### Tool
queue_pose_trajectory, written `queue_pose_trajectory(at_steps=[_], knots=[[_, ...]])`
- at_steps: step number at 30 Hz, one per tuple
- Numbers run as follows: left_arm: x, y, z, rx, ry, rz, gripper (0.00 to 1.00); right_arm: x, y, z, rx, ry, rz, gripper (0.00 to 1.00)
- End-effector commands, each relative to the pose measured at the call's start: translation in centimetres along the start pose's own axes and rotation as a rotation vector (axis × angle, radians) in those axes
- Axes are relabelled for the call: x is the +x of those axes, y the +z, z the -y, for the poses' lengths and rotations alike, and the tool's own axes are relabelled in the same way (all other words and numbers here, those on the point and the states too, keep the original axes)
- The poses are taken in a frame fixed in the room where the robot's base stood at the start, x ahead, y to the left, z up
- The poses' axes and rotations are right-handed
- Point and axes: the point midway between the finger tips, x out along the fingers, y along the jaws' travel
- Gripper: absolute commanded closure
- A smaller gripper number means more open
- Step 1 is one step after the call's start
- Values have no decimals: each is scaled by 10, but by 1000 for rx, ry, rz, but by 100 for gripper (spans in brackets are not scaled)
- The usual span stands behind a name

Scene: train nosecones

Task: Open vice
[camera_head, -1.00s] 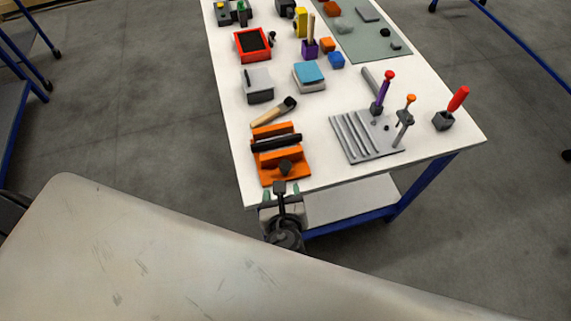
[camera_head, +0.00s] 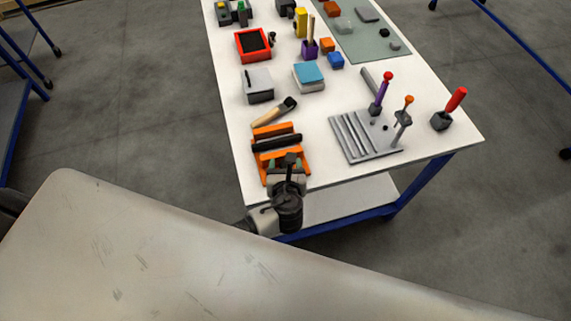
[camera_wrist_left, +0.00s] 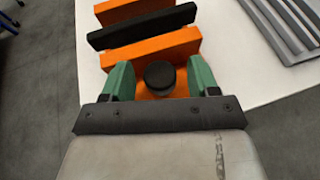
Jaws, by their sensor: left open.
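The orange vice (camera_head: 272,137) sits at the near left corner of the white table, with a black bar lying between its orange jaws. In the left wrist view the vice (camera_wrist_left: 154,52) shows its orange blocks, the black bar (camera_wrist_left: 140,27) and a round black knob (camera_wrist_left: 159,76) on the near side. My left gripper (camera_head: 287,166) is at the near end of the vice. Its green fingers (camera_wrist_left: 160,80) are open, one on each side of the knob, with gaps visible between. My right gripper is not in view.
A hammer (camera_head: 273,113) lies just behind the vice. A grey grooved plate (camera_head: 352,135) with upright tools is to the right. A grey box (camera_head: 257,86) and a red tray (camera_head: 252,44) stand farther back.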

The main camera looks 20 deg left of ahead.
Motion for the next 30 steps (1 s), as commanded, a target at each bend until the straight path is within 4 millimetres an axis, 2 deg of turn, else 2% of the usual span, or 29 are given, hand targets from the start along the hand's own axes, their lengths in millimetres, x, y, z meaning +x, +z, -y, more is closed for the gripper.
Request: queue_pose_trajectory(at_steps=[6, 15, 16, 23, 30], knots=[[0, 0, 0, -1, 0, 0, 40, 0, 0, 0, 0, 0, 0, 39], [0, 0, 0, -1, 0, 0, 86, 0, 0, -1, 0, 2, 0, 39], [0, 0, 0, -1, 0, 0, 88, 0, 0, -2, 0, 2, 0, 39], [0, 0, 0, -12, 25, -1, 88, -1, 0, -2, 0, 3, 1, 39], [0, 1, 2, -58, 137, -2, 88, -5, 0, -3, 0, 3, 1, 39]])
